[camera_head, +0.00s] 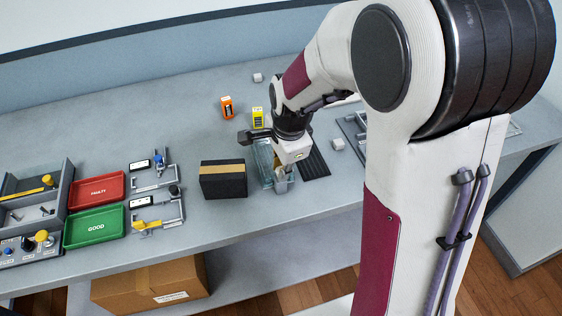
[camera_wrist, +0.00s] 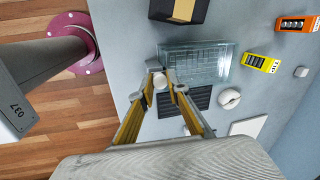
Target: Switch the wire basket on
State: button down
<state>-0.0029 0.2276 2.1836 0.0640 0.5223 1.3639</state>
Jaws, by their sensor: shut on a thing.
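A clear, greenish basket with a grid of lines in it (camera_wrist: 195,62) stands on the grey bench; it also shows in the head view (camera_head: 264,160), partly behind my gripper. My gripper (camera_wrist: 164,78) is at the basket's near end, pointing down at the bench in the head view (camera_head: 283,180). Its yellow-sided fingers are shut on a small pale round thing (camera_wrist: 162,82). The fingertips hide part of that thing, and I cannot tell whether it is joined to the basket. No marked switch is clear to see.
A black box with a tan band (camera_head: 223,179) stands left of the basket. A black ribbed mat (camera_head: 315,161) lies to its right. Yellow (camera_head: 258,117) and orange (camera_head: 227,107) units stand behind. Red (camera_head: 97,189) and green (camera_head: 94,227) trays are farther left. The bench's front edge is close.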

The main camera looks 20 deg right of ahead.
jog(key=shift+f, duration=0.2)
jog(key=c, duration=1.9)
grip_release()
jog(key=shift+r, duration=0.15)
jog(key=shift+v, duration=5.95)
